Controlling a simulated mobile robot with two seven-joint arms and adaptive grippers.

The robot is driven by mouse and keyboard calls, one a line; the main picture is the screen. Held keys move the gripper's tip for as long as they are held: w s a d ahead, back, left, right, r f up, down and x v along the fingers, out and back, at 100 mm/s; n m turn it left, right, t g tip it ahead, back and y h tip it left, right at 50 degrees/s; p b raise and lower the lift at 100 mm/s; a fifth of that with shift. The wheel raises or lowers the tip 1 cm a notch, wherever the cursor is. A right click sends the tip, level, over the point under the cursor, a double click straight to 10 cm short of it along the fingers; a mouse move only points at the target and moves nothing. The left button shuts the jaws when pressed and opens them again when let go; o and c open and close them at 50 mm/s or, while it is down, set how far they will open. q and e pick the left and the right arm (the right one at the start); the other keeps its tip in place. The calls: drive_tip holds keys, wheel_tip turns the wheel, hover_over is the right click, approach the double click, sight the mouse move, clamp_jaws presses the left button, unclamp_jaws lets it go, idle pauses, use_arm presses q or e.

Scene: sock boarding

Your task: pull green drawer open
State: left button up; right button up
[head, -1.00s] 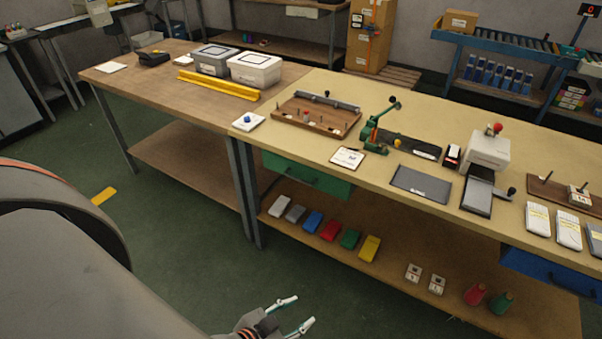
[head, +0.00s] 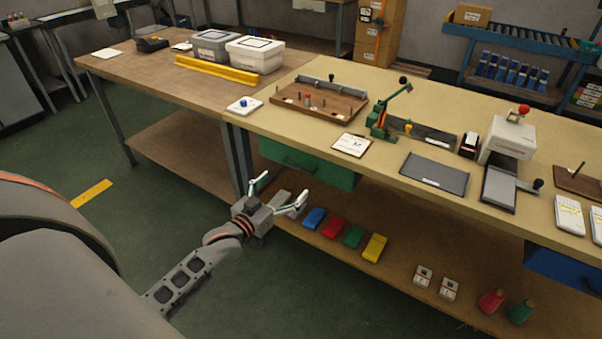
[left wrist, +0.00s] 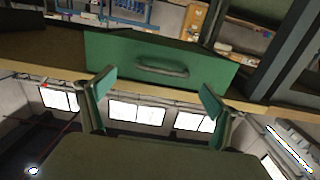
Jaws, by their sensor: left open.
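The green drawer (head: 300,164) hangs under the front edge of the tan table, toward its left end, and looks shut or nearly so. Its dark bar handle (head: 300,168) is on the front face. In the left wrist view the drawer front (left wrist: 115,58) fills the upper middle, with the handle (left wrist: 162,71) near its centre. My left gripper (head: 278,190) is open and empty, in front of and a little below the drawer. In the left wrist view its two fingers (left wrist: 155,95) stand apart on either side of the handle, not touching it. My right gripper is not seen.
The lower shelf (head: 395,260) holds several coloured bundles. A blue drawer (head: 560,268) is at the right. The floor in front is clear.

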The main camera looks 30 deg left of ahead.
sight(297, 167)
use_arm(q)
drive_tip(key=shift+w+a+r+b, duration=0.1)
drive_tip(key=shift+w+b, duration=0.15)
drive_tip(key=shift+w, duration=1.15)
drive_tip(key=shift+w+a+r+b, duration=0.1)
drive_tip(key=shift+w+a+b, duration=0.1)
drive_tip(key=shift+w, duration=1.2)
drive_tip(key=shift+w+a+r+b, duration=0.1)
drive_tip(key=shift+w+b, duration=0.15)
drive_tip(key=shift+w, duration=1.15)
drive_tip(key=shift+c, duration=0.5)
drive_tip(key=shift+s+d, duration=0.1)
drive_tip(key=c, duration=1.2)
